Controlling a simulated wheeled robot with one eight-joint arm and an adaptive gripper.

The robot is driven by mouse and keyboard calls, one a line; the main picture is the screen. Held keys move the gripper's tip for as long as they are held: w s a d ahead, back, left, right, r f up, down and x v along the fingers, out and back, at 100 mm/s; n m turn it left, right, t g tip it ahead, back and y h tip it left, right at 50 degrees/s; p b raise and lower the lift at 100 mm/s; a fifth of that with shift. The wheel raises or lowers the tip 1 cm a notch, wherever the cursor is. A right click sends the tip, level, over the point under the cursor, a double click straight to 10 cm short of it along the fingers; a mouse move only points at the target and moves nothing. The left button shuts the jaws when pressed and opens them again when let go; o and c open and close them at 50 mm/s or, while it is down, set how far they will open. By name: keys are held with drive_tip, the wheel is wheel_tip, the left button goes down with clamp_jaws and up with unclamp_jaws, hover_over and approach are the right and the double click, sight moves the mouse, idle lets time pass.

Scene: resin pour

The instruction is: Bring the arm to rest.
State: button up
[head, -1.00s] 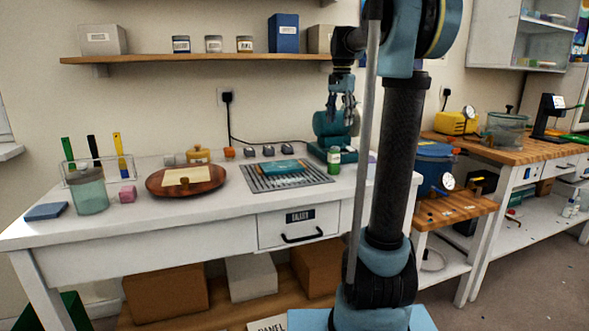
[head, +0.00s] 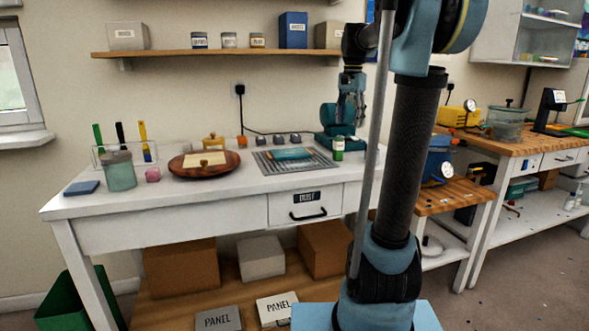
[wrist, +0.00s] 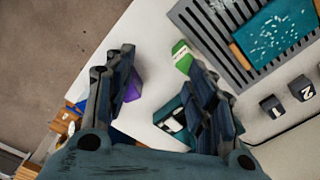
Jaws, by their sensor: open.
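My gripper (head: 350,112) hangs over the right end of the white workbench (head: 240,196), fingers down. In the wrist view its two fingers (wrist: 162,62) are spread apart with nothing held between them. The teal device (head: 328,141) and the bottle (head: 338,150) also show on the bench in the head view.
A slatted rack (head: 265,166) bears a teal panel (head: 292,154). A round wooden board (head: 218,170), a jar (head: 119,172) and upright tools stand to the left. A shelf (head: 200,54) runs above. A wooden-topped bench (head: 510,150) stands at right.

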drive_tip(key=s+f+n+t, duration=0.2)
drive_tip(key=s+f+n, duration=0.6)
drive_tip(key=s+f, duration=2.1)
drive_tip(key=s, duration=0.2)
drive_tip(key=shift+s+a+f+n, duration=0.2)
drive_tip(key=shift+s+f+n, duration=0.1)
drive_tip(key=shift+f, duration=0.1)
drive_tip(key=shift+w+f, duration=0.2)
drive_tip(key=shift+w, duration=0.25)
